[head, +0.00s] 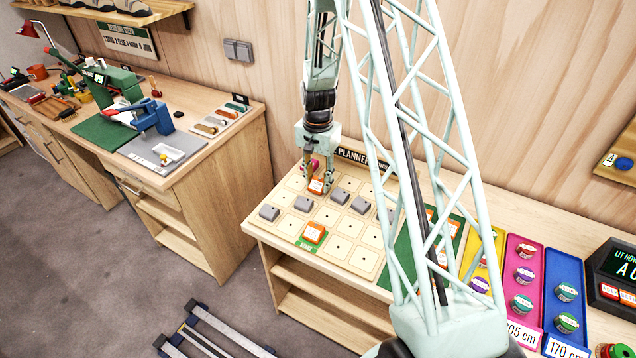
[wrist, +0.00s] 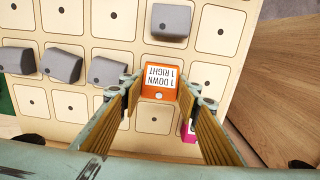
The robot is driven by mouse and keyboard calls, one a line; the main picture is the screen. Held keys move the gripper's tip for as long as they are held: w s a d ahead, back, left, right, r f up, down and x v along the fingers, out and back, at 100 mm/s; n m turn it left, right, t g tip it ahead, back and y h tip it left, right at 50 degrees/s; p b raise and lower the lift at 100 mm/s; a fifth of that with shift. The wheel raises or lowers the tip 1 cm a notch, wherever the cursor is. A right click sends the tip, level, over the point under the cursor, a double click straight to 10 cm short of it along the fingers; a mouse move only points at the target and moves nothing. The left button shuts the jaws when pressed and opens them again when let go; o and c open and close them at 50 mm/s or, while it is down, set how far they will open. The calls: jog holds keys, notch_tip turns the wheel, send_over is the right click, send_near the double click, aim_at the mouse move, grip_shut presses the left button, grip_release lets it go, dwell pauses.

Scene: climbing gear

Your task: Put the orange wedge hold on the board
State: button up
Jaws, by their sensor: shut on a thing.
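The orange wedge hold (wrist: 161,84) has a white label reading "1 DOWN 1 RIGHT". It sits between my gripper's fingers (wrist: 160,92) in the wrist view. In the head view my gripper (head: 316,184) points down at the back left part of the planner board (head: 341,247), shut on the orange hold (head: 316,187). The board has pale square tiles with dark dots. I cannot tell whether the hold touches its tile.
Several grey holds (head: 340,195) stand on the board around my gripper. A pink piece (wrist: 188,132) is close beside the right finger in the wrist view. Yellow, pink (head: 522,290) and blue trays with round holds lie to the right. A workbench (head: 190,150) stands left.

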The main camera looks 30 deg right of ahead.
aim_at(318, 181)
jog(key=shift+f, duration=0.3)
jog(key=shift+f, duration=0.15)
jog(key=o, duration=0.6)
jog(key=shift+c, duration=0.2)
notch_tip(318, 181, up, 12)
dwell(0.9)
jog(key=shift+r, duration=0.2)
dwell(0.4)
